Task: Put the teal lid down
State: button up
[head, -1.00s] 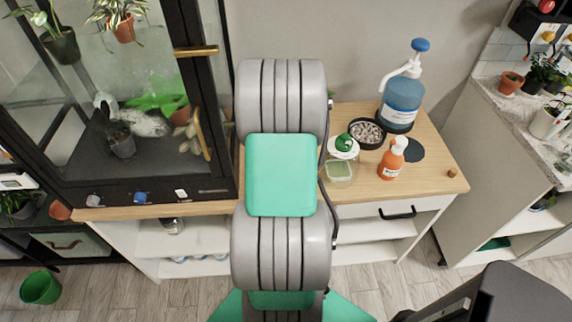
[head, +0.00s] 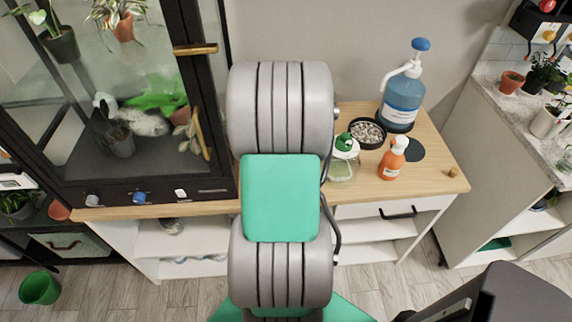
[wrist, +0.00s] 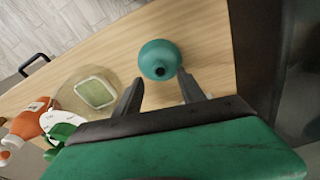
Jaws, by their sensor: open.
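The teal lid (wrist: 158,60) is in the wrist view, a rounded teal piece with a dark knob or opening facing my gripper. It appears to rest on the wooden top (wrist: 205,40), just beyond my fingertips. My gripper (wrist: 160,80) is open, with one finger to each side of the lid's near edge and visible gaps to both. In the head view my own arm hides the lid and the gripper.
A clear bottle with green top (head: 343,150), an orange bottle (head: 392,160), a bowl of pebbles (head: 367,134) and a blue pump bottle (head: 402,100) stand right of my arm. A dark glass cabinet (head: 215,120) stands left.

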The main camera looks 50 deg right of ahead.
notch_tip(320, 180, up, 6)
jog(key=shift+s+a+r, duration=0.2)
jog(key=shift+a+r, duration=0.05)
jog(key=shift+a, duration=0.05)
